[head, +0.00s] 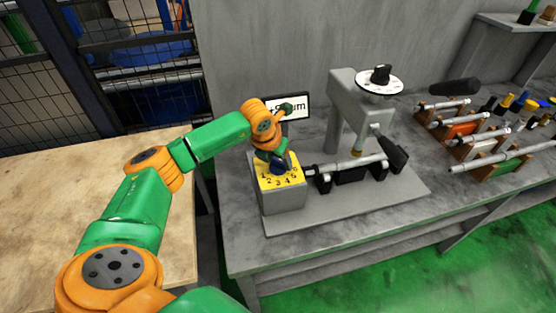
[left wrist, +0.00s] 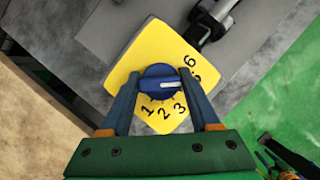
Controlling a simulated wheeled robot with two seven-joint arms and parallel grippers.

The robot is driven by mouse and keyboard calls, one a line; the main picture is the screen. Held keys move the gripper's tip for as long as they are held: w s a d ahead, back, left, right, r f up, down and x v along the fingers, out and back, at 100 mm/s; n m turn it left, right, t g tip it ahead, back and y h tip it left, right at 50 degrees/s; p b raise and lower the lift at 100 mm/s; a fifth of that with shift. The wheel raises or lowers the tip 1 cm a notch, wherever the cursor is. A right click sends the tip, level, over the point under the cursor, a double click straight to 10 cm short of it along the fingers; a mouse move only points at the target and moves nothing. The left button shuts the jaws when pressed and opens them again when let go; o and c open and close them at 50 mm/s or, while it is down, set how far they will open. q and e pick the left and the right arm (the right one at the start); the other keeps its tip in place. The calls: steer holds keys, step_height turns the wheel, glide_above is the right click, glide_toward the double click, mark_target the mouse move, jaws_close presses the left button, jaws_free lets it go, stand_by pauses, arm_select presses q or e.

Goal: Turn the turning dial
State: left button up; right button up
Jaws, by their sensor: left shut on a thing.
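The blue turning dial (left wrist: 160,76) sits on a yellow face plate (left wrist: 140,52) printed with numbers. In the left wrist view a white mark on the dial points to the right, towards the gap between 3 and 5; the number there is hidden by a finger. My left gripper (left wrist: 161,84) is shut on the dial, one finger on each side of it. In the head view the left gripper (head: 277,165) comes down from above onto the yellow plate (head: 290,178), and the dial is mostly hidden.
The grinder (head: 345,100) stands right of the dial box, with a white disc and black knob (head: 380,75) on top. A sign (head: 295,107) stands behind. A rack of tools (head: 490,135) is at the right. A wooden table (head: 60,190) is at the left.

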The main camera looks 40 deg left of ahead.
arm_select(q)
steer(key=shift+w+r, duration=0.1)
steer(key=o, duration=1.3)
steer(key=b+v, duration=0.2)
steer(key=v, duration=0.5)
